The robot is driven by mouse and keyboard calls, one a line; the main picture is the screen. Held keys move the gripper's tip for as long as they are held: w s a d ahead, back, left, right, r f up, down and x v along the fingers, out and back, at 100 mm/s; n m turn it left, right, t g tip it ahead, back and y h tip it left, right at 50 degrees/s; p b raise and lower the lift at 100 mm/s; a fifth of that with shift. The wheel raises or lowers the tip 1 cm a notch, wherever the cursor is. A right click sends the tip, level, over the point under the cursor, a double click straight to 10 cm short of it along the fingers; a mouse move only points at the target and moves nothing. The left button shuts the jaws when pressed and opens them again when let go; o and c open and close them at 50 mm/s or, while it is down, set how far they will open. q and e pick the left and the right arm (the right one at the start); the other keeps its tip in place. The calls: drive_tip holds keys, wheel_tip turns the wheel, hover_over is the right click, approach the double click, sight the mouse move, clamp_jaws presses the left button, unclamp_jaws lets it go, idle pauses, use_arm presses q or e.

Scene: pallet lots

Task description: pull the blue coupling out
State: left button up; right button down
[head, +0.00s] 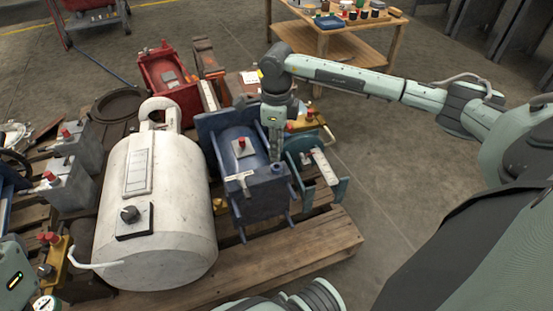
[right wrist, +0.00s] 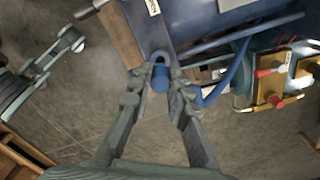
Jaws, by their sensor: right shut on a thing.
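The blue coupling (right wrist: 160,77) is a short blue cylinder at the edge of a blue machine (head: 240,150), which stands on a wooden pallet. My right gripper (right wrist: 160,72) is shut on the coupling, with one finger on each side of it in the right wrist view. In the head view the right gripper (head: 277,156) points down at the machine's front right corner and partly hides the coupling. I cannot tell whether the coupling is still seated. My left gripper's fingers do not show.
A white tank (head: 155,215) stands left of the blue machine. A teal bracket-like unit (head: 326,190) stands close on the right. A red machine (head: 168,80) is behind. A wooden table (head: 335,45) with small items is at the back. Open floor (head: 400,220) lies right of the pallet.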

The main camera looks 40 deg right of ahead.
drive_tip(key=shift+r+p, duration=0.65)
drive_tip(key=shift+r, duration=0.5)
